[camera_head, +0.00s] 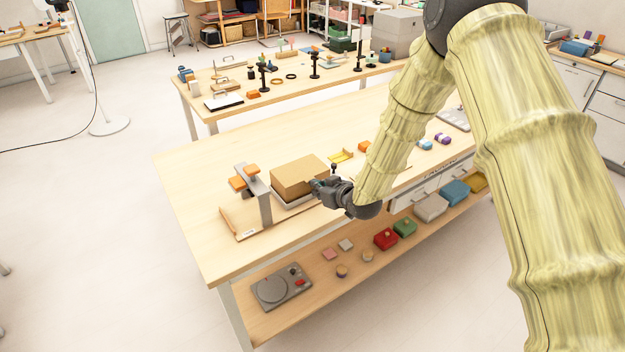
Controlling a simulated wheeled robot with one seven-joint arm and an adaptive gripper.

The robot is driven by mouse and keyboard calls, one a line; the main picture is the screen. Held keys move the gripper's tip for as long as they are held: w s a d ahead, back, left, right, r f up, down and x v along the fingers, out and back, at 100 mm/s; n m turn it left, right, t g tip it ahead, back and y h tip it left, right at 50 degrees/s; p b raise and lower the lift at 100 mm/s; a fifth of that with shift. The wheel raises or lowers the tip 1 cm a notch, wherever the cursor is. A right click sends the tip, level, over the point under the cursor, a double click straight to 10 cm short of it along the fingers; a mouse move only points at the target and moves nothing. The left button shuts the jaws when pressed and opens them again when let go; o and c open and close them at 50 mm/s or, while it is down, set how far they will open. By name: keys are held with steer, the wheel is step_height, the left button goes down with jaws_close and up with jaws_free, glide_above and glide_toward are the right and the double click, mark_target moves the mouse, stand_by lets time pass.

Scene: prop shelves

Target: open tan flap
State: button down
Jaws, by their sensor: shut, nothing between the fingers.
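A tan box-shaped piece (299,175) sits on a light grey base (297,198) on the near wooden table. I cannot tell whether its tan top is the flap, and I see no gap along it. My dark gripper (315,186) is shut and empty at the right front corner of the tan piece, close to it. I cannot tell whether they touch. The fingertips are small and partly lost against the dark gripper body.
A grey upright bracket (257,194) with orange blocks (243,181) stands left of the tan piece. A thin tan board (228,222) is by it. A yellow tray (341,156) lies behind. The table's left end is clear. My arm hides part of the right side.

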steer(key=shift+s+f, duration=0.1)
steer(key=shift+f, duration=0.05)
stand_by(0.8)
steer(key=shift+d+r, duration=0.1)
steer(key=shift+r, duration=0.2)
steer(key=shift+s+r+p, duration=0.1)
steer(key=shift+r+p, duration=0.35)
steer(key=shift+r, duration=0.05)
steer(key=shift+r, duration=0.25)
steer(key=shift+r+p, duration=0.4)
steer(key=shift+r, duration=0.05)
steer(key=shift+r, duration=0.1)
steer(key=shift+r, duration=0.15)
steer(key=shift+w+a+r+p, duration=0.1)
steer(key=shift+w+r+p, duration=0.15)
steer(key=shift+r, duration=0.25)
steer(key=shift+w+a+r+p, duration=0.15)
steer(key=shift+r+p, duration=0.15)
steer(key=shift+r, duration=0.2)
